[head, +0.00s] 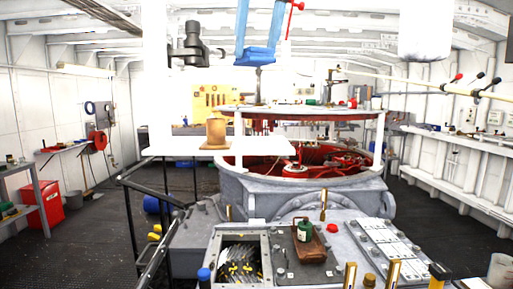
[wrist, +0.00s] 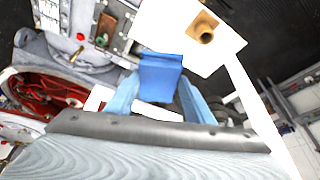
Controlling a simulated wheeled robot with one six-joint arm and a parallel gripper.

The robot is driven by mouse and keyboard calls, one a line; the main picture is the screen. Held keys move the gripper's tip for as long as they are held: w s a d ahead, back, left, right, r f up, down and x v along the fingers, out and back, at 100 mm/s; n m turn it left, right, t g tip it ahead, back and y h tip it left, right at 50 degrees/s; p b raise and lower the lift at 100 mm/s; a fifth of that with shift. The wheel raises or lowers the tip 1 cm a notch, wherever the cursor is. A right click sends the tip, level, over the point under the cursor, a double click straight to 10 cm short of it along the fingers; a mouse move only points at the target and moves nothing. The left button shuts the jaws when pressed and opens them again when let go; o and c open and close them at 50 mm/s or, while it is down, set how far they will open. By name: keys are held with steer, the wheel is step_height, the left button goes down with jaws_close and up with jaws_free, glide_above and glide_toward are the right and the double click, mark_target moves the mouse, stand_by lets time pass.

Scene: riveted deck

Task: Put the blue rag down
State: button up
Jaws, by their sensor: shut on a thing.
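The blue rag (head: 258,57) is a small folded bright blue cloth. It hangs high in the air near the top middle of the head view. My gripper (head: 258,49), with light blue fingers, is shut on it. In the wrist view the rag (wrist: 160,74) sits between the two fingers. A white table (head: 175,148) stands below and to the left of the rag in the head view. In the wrist view its white top (wrist: 167,25) lies just beyond the rag. The rag is clear of any surface; its exact height is hard to tell.
A brown pot (head: 216,134) stands upright on the white table, with bare top to its left and right. A round grey machine (head: 300,196) with a red interior stands beside it. A bench in front carries a parts box (head: 211,245) and a brown tray (head: 311,253) with a green bottle.

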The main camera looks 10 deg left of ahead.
mark_target(261, 64)
steer(key=f+b, duration=0.2)
steer(key=w+f+b, duration=0.1)
steer(key=f+b, duration=0.1)
steer(key=w+f+b, duration=0.1)
steer(key=f+b, duration=0.1)
steer(key=shift+f, duration=0.3)
steer(key=shift+f+b, duration=0.3)
steer(key=shift+f, duration=4.75)
steer(key=shift+f, duration=0.1)
steer(key=o, duration=0.9)
steer(key=v, duration=1.2)
steer(key=shift+r, duration=0.2)
